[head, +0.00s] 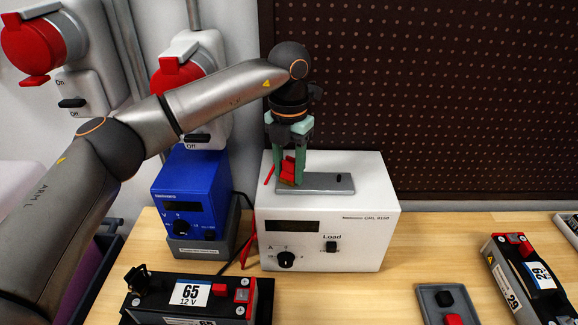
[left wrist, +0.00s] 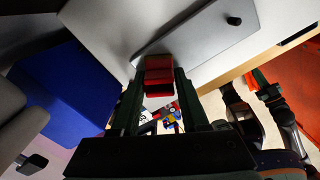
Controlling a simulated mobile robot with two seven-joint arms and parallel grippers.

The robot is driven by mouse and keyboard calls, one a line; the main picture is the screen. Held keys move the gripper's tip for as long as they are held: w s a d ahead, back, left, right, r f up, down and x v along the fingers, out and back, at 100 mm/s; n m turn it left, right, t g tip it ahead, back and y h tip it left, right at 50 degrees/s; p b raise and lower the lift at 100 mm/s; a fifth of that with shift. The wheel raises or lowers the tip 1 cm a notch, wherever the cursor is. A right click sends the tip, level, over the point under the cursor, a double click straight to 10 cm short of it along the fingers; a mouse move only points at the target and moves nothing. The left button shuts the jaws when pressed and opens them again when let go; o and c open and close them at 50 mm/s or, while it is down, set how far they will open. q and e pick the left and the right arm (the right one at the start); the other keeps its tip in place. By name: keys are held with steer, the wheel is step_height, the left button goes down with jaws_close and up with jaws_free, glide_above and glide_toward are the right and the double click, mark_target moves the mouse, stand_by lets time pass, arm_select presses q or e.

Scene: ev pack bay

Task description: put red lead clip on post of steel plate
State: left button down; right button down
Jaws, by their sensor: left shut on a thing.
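My left gripper (head: 289,172) has green fingers and points down over the white load box. It is shut on the red lead clip (head: 287,173), which also shows between the fingertips in the left wrist view (left wrist: 158,75). The steel plate (head: 318,187) is flat and grey and lies on top of the box. Its short dark post (head: 339,178) stands near the plate's right end and shows clearly in the left wrist view (left wrist: 234,20). The clip is at the plate's left end, apart from the post. I cannot tell whether it touches the plate.
The white load box (head: 368,220) stands on the wooden bench. A blue supply unit (head: 187,195) is left of it. A battery marked 65 (head: 215,293) lies in front, another battery (head: 520,275) at right. A dark pegboard (head: 430,90) rises behind.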

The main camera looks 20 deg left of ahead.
arm_select(q)
steer(key=shift+c, duration=1.7)
jaws_free()
